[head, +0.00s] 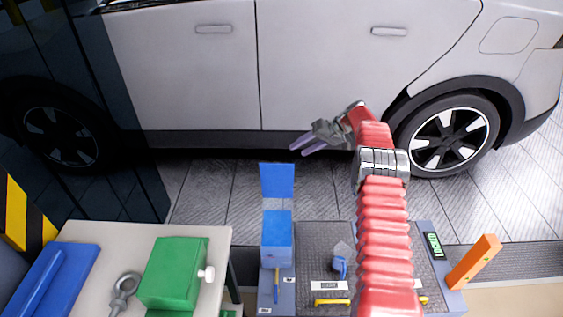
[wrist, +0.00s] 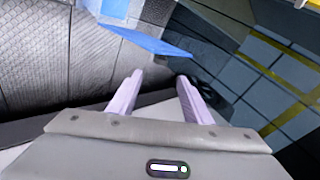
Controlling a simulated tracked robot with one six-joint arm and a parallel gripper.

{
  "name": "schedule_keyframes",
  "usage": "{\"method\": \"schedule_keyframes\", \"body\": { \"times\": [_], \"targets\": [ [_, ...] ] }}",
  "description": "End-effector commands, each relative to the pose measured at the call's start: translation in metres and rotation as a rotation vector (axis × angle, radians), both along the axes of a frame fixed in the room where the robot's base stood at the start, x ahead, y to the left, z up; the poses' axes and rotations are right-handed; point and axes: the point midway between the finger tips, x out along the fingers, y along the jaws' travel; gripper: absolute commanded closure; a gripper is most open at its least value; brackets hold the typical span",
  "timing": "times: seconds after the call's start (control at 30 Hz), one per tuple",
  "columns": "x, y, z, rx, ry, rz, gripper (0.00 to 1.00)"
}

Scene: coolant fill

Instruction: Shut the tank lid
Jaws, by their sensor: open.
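The blue tank (head: 276,240) stands at the lower middle of the head view. Its blue lid (head: 277,181) stands open, roughly upright at the tank's far edge. The lid also shows as a tilted blue panel in the wrist view (wrist: 150,41). My gripper (head: 299,149) is open and empty, its two pale fingers apart. In the head view it is above and right of the lid, near the car's sill. In the wrist view, the lid lies beyond the fingertips (wrist: 159,78), and I see no contact.
A white car (head: 330,60) spans the back. At left, a light table (head: 210,240) holds a green box (head: 175,272), a metal eye bolt (head: 123,292) and a blue case (head: 45,280). An orange bar (head: 474,262) rises at right. Tiled floor is clear between table and car.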

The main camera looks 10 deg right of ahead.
Motion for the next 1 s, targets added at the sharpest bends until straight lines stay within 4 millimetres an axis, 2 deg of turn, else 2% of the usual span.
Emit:
{"method": "schedule_keyframes", "body": {
  "times": [0.63,0.8,1.0],
  "targets": [
    [0.026,0.066,-0.069,0.001,0.001,0.002,0.55],
    [0.031,0.077,-0.08,0.0,0.0,0.0,0.55],
    [0.033,0.081,-0.084,0.0,0.0,-0.001,0.55]
  ]
}}
